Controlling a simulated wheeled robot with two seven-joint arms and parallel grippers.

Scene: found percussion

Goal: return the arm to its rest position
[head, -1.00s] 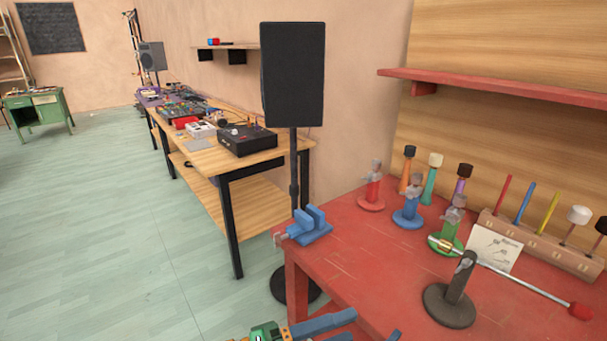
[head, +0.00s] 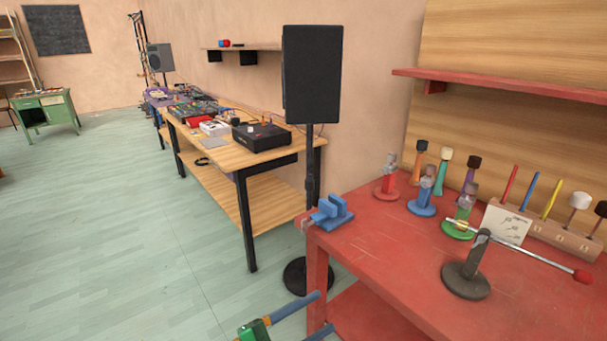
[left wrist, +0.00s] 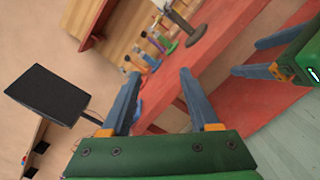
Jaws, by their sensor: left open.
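My left gripper (head: 322,310) is low in the head view, in front of the red bench's left end. Its blue fingers are apart with nothing between them. In the left wrist view my left gripper (left wrist: 156,73) is also open and empty, with the bench beyond its fingertips. My right gripper (left wrist: 244,57) shows at the right of the left wrist view. Its two blue fingers are apart and hold nothing visible. It is not seen in the head view.
A speaker (head: 312,75) stands beside the bench. A wooden table (head: 228,155) is behind. Open floor (head: 110,230) lies left.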

